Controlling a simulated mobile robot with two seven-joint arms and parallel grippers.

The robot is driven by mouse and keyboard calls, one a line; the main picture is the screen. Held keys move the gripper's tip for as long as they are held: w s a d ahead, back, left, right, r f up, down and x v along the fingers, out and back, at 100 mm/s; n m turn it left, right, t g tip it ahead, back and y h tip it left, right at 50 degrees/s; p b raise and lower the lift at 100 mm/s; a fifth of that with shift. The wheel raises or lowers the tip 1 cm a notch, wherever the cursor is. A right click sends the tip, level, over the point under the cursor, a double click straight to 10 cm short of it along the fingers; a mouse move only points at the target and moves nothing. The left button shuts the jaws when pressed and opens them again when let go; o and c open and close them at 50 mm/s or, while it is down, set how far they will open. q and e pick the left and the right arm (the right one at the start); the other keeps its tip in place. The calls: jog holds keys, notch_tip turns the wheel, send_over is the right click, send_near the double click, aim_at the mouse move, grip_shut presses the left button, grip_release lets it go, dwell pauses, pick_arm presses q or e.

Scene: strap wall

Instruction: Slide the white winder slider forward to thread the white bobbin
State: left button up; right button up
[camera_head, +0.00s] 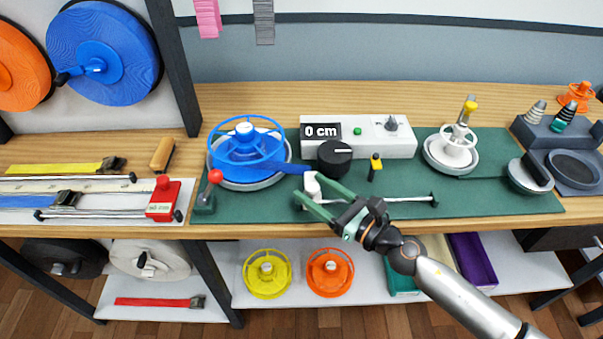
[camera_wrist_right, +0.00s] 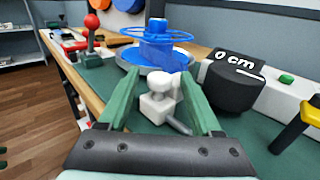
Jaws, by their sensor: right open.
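The white winder slider (camera_head: 312,186) sits near the left end of its metal rod on the green mat. My right gripper (camera_head: 306,186) is open, its green fingers on either side of the slider. In the right wrist view the slider (camera_wrist_right: 158,102) stands between the open fingers; I cannot tell whether either touches it. A white reel (camera_head: 457,152), which looks like the white bobbin, sits on a round white base at the right, with a yellow-topped post behind it. A blue spool (camera_head: 243,150) sits on a round base left of the slider. My left gripper is not in view.
A black knob (camera_head: 334,157) and a white box with a "0 cm" display (camera_head: 370,137) stand behind the slider. A yellow-and-black lever (camera_head: 375,166) is close by at right. A red-knobbed lever (camera_head: 209,190) stands at left. The mat right of the slider is mostly clear.

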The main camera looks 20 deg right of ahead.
jog(key=shift+p+x, duration=0.3)
jog(key=shift+x, duration=1.7)
grip_shut()
